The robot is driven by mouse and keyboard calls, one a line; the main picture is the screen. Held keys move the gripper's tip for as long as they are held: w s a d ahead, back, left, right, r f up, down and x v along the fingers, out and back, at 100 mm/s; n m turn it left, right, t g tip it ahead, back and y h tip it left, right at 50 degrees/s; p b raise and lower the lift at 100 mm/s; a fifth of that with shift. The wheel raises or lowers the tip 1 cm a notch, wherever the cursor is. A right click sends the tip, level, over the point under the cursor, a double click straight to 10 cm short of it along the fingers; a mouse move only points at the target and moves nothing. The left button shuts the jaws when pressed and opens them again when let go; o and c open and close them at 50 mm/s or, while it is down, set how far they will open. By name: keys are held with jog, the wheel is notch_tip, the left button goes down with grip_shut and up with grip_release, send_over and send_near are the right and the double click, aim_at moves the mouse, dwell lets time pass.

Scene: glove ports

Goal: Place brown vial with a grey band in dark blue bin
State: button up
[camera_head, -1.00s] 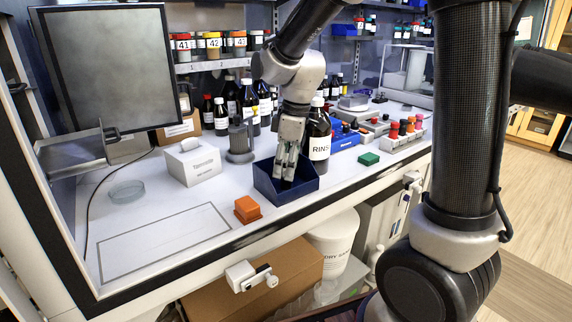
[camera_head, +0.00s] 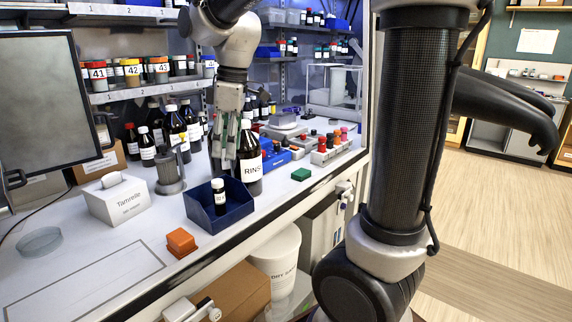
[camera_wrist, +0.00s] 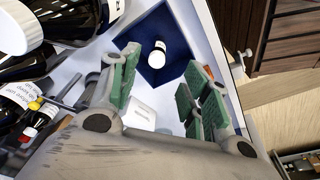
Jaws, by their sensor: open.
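The brown vial (camera_head: 219,198) has a white cap and a pale band and stands in the dark blue bin (camera_head: 237,213). In the wrist view the vial (camera_wrist: 157,54) shows cap-first inside the bin (camera_wrist: 133,32). My gripper (camera_head: 229,160) is above and behind the bin, beside the large brown RINSE bottle (camera_head: 248,165). In the wrist view its green-padded fingers (camera_wrist: 157,95) are spread apart with nothing between them. The vial is apart from the fingers.
An orange block (camera_head: 181,242) and a white Tamrelle box (camera_head: 117,198) are left of the bin. A green block (camera_head: 301,174) lies to the right. Several brown bottles stand behind.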

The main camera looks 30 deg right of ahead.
jog(key=s+d+f+m+t, duration=0.1)
jog(key=s+d+m, duration=0.5)
jog(key=s, duration=0.3)
jog(key=s+d+f+m+t+h, duration=0.1)
jog(key=s+d+m+t, duration=0.1)
jog(key=s+d+m, duration=0.3)
jog(key=s+d, duration=0.1)
jog(key=s, duration=0.3)
jog(key=shift+s+d+f+m, duration=0.25)
jog(key=shift+f+m, duration=0.15)
